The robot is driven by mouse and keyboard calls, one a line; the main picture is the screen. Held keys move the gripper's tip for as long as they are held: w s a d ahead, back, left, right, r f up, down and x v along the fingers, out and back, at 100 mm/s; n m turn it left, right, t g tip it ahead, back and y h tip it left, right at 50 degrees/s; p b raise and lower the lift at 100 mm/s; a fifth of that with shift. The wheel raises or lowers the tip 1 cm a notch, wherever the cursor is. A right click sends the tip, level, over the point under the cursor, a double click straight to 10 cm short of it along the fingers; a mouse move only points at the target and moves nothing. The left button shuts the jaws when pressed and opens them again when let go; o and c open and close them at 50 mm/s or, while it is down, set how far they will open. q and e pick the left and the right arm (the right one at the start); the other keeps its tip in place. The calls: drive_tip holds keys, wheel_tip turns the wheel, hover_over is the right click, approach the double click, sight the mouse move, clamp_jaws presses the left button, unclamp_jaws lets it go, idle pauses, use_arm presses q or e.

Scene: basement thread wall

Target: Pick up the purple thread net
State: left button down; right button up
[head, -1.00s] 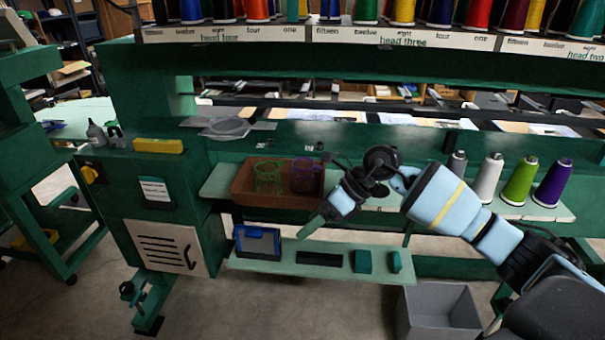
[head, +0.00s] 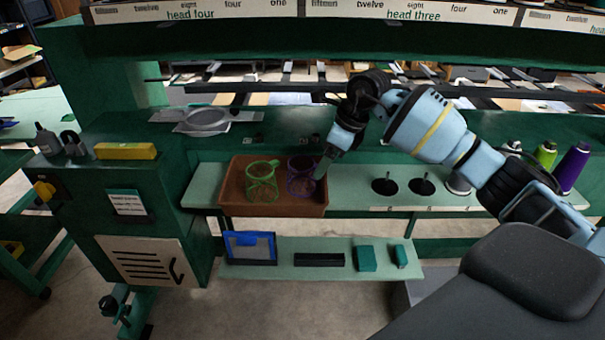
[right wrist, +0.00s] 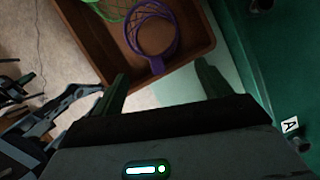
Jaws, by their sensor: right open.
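The purple thread net (head: 301,178) is an open mesh cylinder in the right half of a brown tray (head: 272,209). In the right wrist view the purple net (right wrist: 153,36) shows as a ring with a tab toward my gripper. My right gripper (head: 322,168) is beside the net's right edge in the head view, its fingers partly overlapping it in the picture. In the right wrist view my right gripper (right wrist: 160,85) is open and empty, with the net ahead of its fingertips. I cannot tell whether they touch. My left gripper is not in view.
A green thread net (head: 262,183) stands left of the purple one in the tray. The tray sits on a pale green shelf (head: 350,187) with spool holders to the right. A lower shelf (head: 300,272) holds a blue-framed item and small boxes.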

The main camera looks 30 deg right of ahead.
sight(304, 175)
drive_tip(key=shift+w+a+f, duration=0.25)
drive_tip(key=shift+f, duration=0.25)
drive_tip(key=x, duration=0.4)
drive_tip(key=shift+w+a+f+p, duration=0.2)
drive_tip(key=shift+a+p, duration=0.1)
drive_tip(key=shift+a, duration=0.05)
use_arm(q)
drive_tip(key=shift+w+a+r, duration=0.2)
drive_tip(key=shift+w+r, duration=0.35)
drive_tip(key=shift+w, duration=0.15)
use_arm(e)
drive_tip(key=c, duration=0.8)
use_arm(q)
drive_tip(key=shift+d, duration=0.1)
